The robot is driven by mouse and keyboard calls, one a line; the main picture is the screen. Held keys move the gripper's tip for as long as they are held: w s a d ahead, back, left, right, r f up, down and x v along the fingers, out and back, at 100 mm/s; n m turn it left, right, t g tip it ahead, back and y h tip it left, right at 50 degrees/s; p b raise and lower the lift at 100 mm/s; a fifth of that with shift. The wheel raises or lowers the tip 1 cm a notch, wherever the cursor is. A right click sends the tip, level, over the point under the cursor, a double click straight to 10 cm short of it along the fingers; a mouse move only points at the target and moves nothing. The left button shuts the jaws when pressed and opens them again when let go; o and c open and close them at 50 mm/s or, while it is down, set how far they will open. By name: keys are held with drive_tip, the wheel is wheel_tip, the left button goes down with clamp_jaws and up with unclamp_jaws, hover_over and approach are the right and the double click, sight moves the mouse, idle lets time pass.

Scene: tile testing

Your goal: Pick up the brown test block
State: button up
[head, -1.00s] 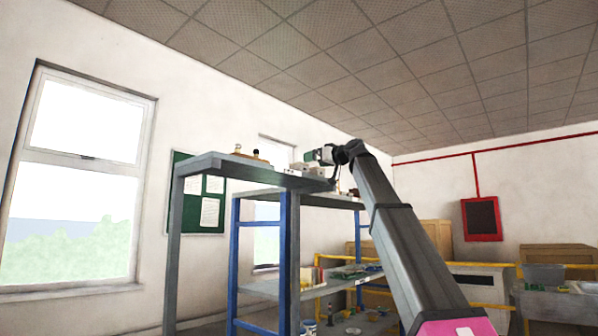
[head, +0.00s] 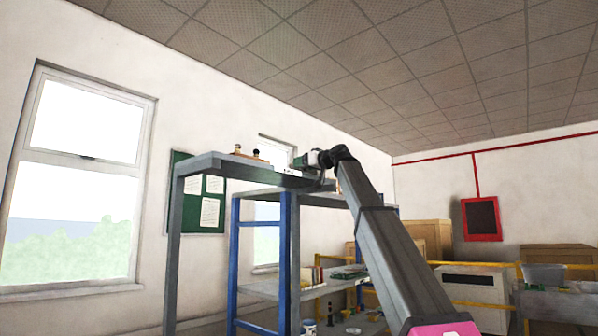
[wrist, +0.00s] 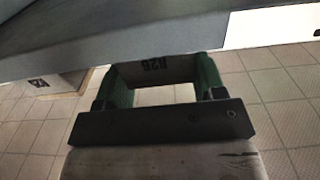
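My gripper (wrist: 160,80) shows in the wrist view with two green fingers set wide apart. A greyish-brown block face with a dark printed label (wrist: 155,66) sits between the fingertips, just at the grey shelf edge (wrist: 120,40). I see no clear sign that the fingers press on it, and I cannot tell for sure that it is the brown test block. Another labelled brownish block (wrist: 70,80) lies to the left, apart from the fingers. In the head view my gripper (head: 302,161) is at the right end of the high grey shelf (head: 240,167), partly hiding the items there.
Small items (head: 247,153) stand on the high shelf left of my gripper. A blue-framed rack (head: 233,265) with a loaded lower shelf stands behind. Tiled floor (wrist: 285,110) shows below the shelf edge in the wrist view. A red wall box (head: 481,219) hangs farther right.

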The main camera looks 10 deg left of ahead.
drive_tip(key=shift+c, duration=1)
